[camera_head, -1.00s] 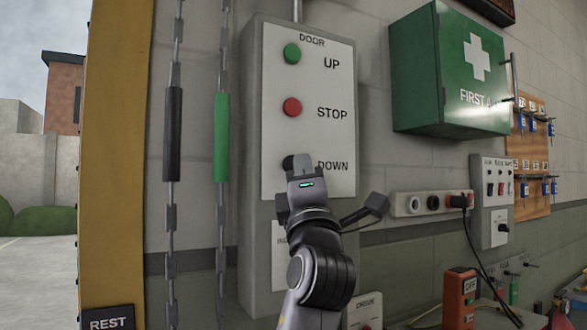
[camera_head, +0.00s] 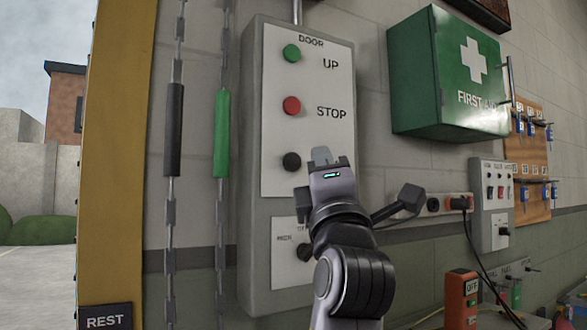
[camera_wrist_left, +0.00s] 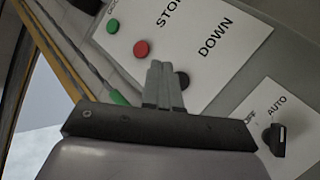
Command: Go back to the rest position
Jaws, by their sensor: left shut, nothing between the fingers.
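My left gripper (camera_head: 321,156) is in front of the door control box (camera_head: 256,262), just right of the black DOWN button (camera_head: 291,161). Its fingers are shut with nothing between them, and it covers the DOWN label in the head view. In the left wrist view the shut fingers (camera_wrist_left: 162,82) partly overlap the black button (camera_wrist_left: 181,80). The button is fully visible in the head view, apart from the fingers. The green UP button (camera_head: 291,53) and red STOP button (camera_head: 292,105) are above it. My right gripper does not show.
A black rotary switch (camera_head: 305,252) is on the box's lower plate. Two hanging chains with a black sleeve (camera_head: 174,130) and a green sleeve (camera_head: 221,133) are left of the box. A first aid cabinet (camera_head: 446,75), socket strip (camera_head: 433,204) and orange device (camera_head: 461,300) are right.

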